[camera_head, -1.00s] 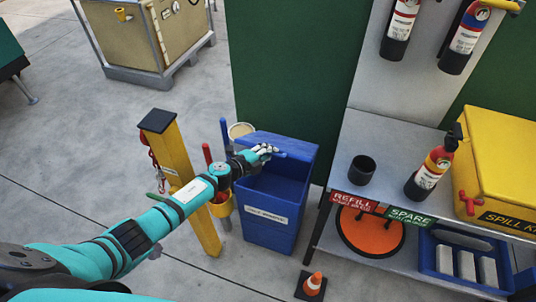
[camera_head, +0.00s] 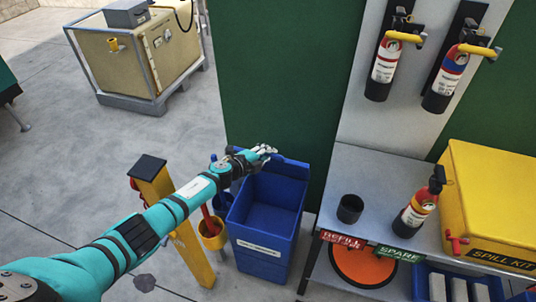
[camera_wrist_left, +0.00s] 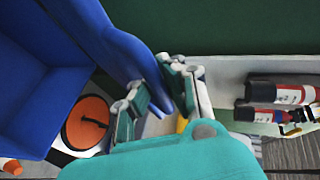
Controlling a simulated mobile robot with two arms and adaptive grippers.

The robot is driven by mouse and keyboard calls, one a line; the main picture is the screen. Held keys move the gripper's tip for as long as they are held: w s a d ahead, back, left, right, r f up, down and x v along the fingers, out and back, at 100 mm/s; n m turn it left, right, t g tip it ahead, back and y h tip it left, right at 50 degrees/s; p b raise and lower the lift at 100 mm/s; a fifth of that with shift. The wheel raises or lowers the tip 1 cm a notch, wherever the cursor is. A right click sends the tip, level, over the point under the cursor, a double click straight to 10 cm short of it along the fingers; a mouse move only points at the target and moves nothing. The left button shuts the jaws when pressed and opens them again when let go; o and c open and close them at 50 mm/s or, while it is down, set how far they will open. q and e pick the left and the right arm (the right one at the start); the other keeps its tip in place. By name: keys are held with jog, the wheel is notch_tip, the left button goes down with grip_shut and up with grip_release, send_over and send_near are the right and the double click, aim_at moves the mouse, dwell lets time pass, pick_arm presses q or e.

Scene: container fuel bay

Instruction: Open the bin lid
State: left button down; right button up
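The blue bin (camera_head: 262,258) stands on the floor with its mouth uncovered and its inside showing empty. Its blue lid (camera_head: 291,166) is swung up at the back, by the green wall. My left gripper (camera_head: 264,151) is at the lid's upper edge, above the bin's back left. In the left wrist view, the lid (camera_wrist_left: 125,55) reaches down between the two fingers of my left gripper (camera_wrist_left: 160,88), which lie close against both its sides. Part of the lid edge is hidden by the fingers. My right gripper is not in view.
A yellow post (camera_head: 186,235) stands left of the bin, below my left arm. A grey bench (camera_head: 377,180) on the right holds a black cup (camera_head: 350,208), an extinguisher (camera_head: 416,208) and a yellow spill kit (camera_head: 492,200). Open floor lies to the left.

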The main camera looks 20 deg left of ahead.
pick_arm(q)
jog(key=c, duration=2)
grip_release()
jog(key=shift+w+a+r, duration=0.1)
jog(key=shift+r, duration=0.1)
jog(key=shift+c, duration=0.2)
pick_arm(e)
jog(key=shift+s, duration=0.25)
pick_arm(q)
jog(key=o, duration=0.7)
jog(key=shift+s+r, duration=0.1)
jog(key=shift+s, duration=0.15)
jog(key=v, duration=1.2)
